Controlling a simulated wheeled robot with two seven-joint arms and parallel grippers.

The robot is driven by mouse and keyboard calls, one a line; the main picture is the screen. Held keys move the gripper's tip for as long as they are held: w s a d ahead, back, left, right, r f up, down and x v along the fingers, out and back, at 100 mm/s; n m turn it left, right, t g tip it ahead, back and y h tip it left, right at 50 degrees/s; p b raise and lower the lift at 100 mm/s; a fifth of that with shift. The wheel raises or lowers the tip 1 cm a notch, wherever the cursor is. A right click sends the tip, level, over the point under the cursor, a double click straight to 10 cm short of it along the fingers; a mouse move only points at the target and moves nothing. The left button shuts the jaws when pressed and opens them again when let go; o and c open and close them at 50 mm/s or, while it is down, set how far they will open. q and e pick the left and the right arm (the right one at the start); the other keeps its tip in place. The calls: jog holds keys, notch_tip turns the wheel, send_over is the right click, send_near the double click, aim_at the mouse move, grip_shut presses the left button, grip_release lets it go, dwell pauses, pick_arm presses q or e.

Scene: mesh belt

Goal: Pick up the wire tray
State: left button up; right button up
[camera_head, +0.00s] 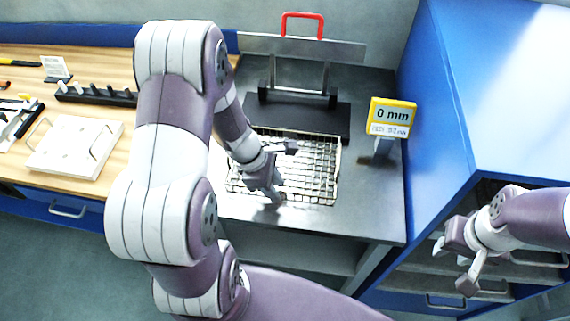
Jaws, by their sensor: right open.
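The wire tray (318,178), a rectangular metal mesh basket, lies on the dark grey bench top in the middle of the camera_head view. My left gripper (279,172) is over the tray's left part, with its arm reaching across in front. Its fingers look spread, but I cannot tell whether they touch the wire or hold it. The tray's left side is partly hidden by my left arm and gripper. My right gripper (458,265) is open and empty at the lower right, in front of the blue cabinet and apart from the tray.
A yellow-framed "0 mm" sign (392,115) stands right of the tray. Behind the tray is a metal frame with a red handle (302,14). A blue cabinet (520,90) bounds the right. A wooden bench (110,60) at left holds a white plate (75,146) and tools.

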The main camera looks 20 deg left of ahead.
pick_arm(q)
jog(key=shift+w+d+f, duration=0.1)
jog(key=shift+d+f, duration=0.1)
jog(key=shift+f, duration=0.4)
grip_shut()
